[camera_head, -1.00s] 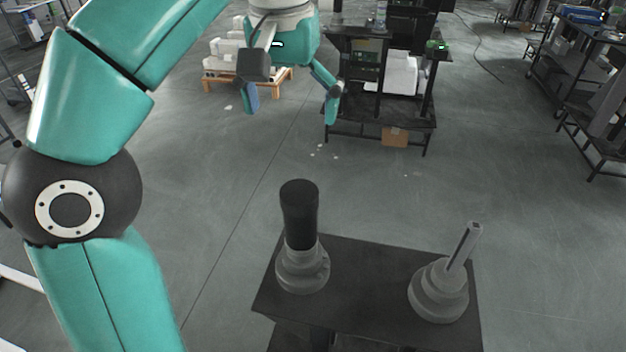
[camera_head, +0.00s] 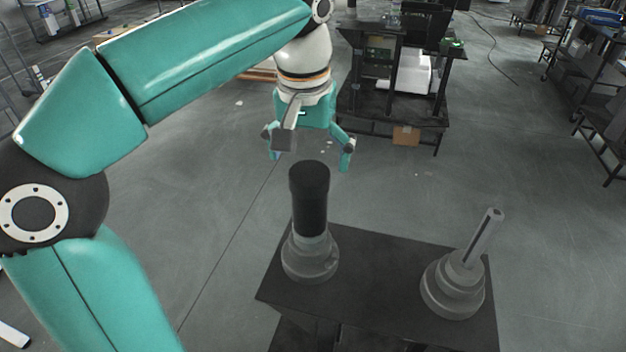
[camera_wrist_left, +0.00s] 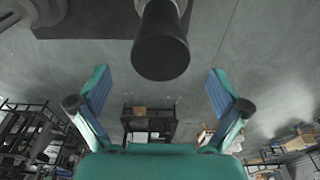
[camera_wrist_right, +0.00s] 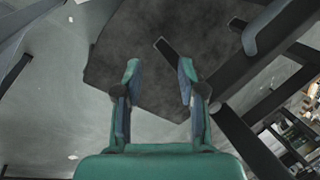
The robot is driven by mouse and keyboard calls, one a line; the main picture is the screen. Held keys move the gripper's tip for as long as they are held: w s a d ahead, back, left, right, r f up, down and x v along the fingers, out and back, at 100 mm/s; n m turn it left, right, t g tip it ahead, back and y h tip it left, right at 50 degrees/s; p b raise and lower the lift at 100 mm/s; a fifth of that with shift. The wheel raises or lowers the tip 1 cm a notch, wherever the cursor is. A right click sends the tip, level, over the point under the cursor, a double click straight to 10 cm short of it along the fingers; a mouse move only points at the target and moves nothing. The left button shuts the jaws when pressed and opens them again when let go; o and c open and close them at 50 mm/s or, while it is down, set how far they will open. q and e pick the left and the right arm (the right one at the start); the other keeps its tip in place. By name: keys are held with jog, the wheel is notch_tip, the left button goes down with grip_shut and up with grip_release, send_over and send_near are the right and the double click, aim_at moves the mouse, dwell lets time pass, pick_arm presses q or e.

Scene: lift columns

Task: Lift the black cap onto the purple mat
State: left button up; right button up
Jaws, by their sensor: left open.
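The black cap (camera_head: 309,205) is a tall dark cylinder standing upright over the left grey stepped column (camera_head: 311,262) on a dark table. My left gripper (camera_head: 311,160) is open and empty, pointing down just beyond and above the cap's top in the head view. In the left wrist view the cap (camera_wrist_left: 160,48) lies between the lines of the two spread fingers, near their tips, with no visible contact. My right gripper (camera_wrist_right: 160,72) shows only in its wrist view, with its fingers apart and nothing between them. I see no purple mat in any view.
The dark table (camera_head: 375,275) also carries a second grey stepped column (camera_head: 453,288) with a bare slotted post, at its right. Behind stands a black workbench (camera_head: 395,115). Open floor lies between. A dark panel (camera_wrist_right: 120,45) and bars are close beyond my right gripper.

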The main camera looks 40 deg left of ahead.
aim_at(310, 172)
pick_arm(q)
jog(key=f, duration=0.3)
jog(key=shift+w+f, duration=0.2)
jog(key=shift+f, duration=0.1)
jog(key=c, duration=1.4)
jog(key=shift+r, duration=0.15)
jog(key=shift+r, duration=0.5)
notch_tip(310, 172, up, 19)
jog(key=p, duration=0.8)
